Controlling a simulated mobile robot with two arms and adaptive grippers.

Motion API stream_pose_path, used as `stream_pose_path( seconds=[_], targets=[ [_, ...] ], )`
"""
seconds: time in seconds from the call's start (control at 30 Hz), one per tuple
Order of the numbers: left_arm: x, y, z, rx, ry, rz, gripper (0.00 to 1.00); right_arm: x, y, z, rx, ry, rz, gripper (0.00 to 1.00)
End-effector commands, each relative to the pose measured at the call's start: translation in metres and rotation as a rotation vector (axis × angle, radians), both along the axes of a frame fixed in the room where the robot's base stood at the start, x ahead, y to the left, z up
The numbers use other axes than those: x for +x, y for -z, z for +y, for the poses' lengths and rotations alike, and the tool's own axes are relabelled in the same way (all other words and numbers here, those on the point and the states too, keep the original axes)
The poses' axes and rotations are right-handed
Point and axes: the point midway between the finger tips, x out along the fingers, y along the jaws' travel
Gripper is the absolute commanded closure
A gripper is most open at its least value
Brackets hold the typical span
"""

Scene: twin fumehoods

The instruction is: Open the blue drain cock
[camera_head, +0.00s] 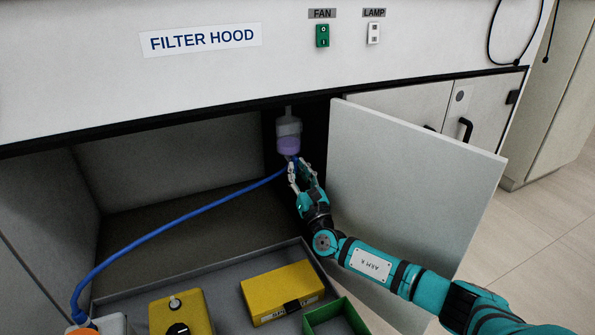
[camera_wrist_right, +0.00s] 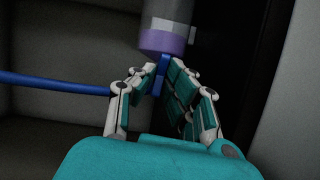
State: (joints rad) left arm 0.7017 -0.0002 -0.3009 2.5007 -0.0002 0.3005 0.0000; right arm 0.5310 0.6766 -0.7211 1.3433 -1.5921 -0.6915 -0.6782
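The blue drain cock (camera_wrist_right: 163,68) sits under a clear bottle with purple liquid (camera_head: 289,143), inside the cabinet below the hood. It shows as a thin, upright blue handle just below the bottle's purple end (camera_wrist_right: 165,42) in the right wrist view. My right gripper (camera_head: 297,166) is raised to it from below. In the right wrist view its fingers (camera_wrist_right: 157,85) stand apart on either side of the handle. The right finger looks close to or touching it, and a small gap shows at the left finger. My left gripper is not in view.
A blue hose (camera_head: 180,218) runs from the cock down to the left. An open cabinet door (camera_head: 410,180) stands right of my gripper. A grey tray (camera_head: 235,263) below holds yellow containers (camera_head: 180,312) and a green box (camera_head: 335,318).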

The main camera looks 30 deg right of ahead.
Motion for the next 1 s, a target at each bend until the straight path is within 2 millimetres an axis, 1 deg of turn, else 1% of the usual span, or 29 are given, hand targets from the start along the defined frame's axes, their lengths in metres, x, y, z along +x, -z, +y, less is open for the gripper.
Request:
stream_pose_path(
  seconds=[0.03, 0.07, 0.33, 0.47, 0.57, 0.8, 0.9, 1.0],
  targets=[
    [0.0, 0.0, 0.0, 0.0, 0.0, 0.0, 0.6, -0.001, 0.003, 0.001, 0.0, -0.002, 0.005, 0.84],
    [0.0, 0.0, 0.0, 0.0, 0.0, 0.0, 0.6, -0.001, 0.003, 0.001, 0.0, -0.002, 0.005, 0.81],
    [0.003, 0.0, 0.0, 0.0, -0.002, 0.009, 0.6, -0.001, 0.002, 0.001, 0.001, -0.001, 0.002, 0.81],
    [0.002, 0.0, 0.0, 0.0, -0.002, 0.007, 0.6, -0.01, 0.006, 0.001, 0.001, -0.002, 0.004, 0.81],
    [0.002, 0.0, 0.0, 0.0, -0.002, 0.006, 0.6, -0.025, 0.013, 0.003, 0.0, -0.002, 0.006, 0.81],
    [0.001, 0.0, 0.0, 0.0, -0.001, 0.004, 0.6, -0.074, 0.033, 0.007, 0.0, -0.002, 0.007, 0.81],
    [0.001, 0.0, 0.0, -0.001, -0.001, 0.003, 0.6, -0.09, 0.039, 0.008, -0.001, -0.001, 0.005, 0.81],
    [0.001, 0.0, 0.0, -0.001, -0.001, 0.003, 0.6, -0.102, 0.044, 0.009, 0.0, -0.001, 0.006, 0.81]
  ],
)
